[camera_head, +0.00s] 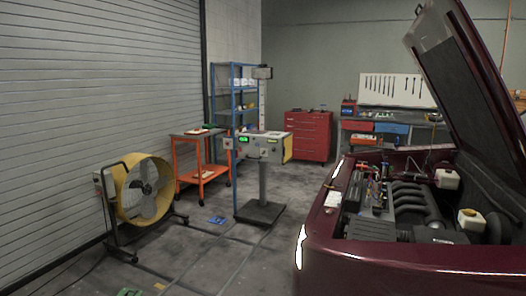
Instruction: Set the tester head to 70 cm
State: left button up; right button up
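What looks like the tester head (260,151) is a pale box with a small green display and a yellow side panel. It sits partway up an upright mast (262,105) with a light strip, above a dark wheeled base (260,213). A small grey box (262,72) tops the mast. Any height marks on the mast are too small to read. Neither of my grippers is in view.
A dark red car (400,256) with its hood up fills the right. A yellow fan (141,188) and an orange cart (201,175) stand left of the tester. A red cabinet (308,136) is behind. The floor (235,265) between fan and car is mostly open, with a blue item (217,220).

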aim_at(249, 151)
jog(key=i+j+u, duration=0.3)
jog(key=i, duration=0.75)
jog(key=i+u, duration=0.25)
jog(key=i, duration=0.8)
jog(key=i+j+z, duration=0.1)
jog(key=i, duration=2.45)
